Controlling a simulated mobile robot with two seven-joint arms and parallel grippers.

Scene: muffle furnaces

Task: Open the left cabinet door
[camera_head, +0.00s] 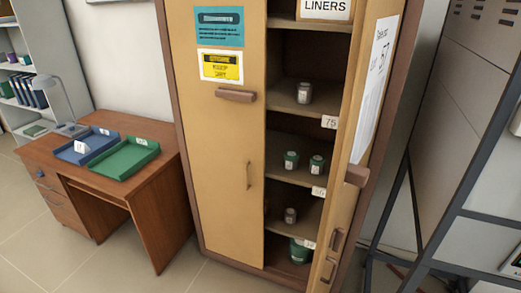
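The wooden cabinet stands in the middle of the head view. Its left door (222,180) is shut, with a teal label, a yellow label, a horizontal brown handle (235,96) and a slim vertical handle (248,175) near its right edge. The right door (357,130) stands open, swung outward, with a white sheet and brown handles on it. Shelves behind it hold small grey jars (304,92) and several green containers (291,160). Neither of my grippers shows in this view.
A wooden desk (160,185) stands left of the cabinet, with a blue tray (70,154), a green tray (125,170) and a lamp. A bookshelf is at the far left. A dark metal frame (450,215) stands at the right. Tiled floor (110,265) is clear in front of the desk.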

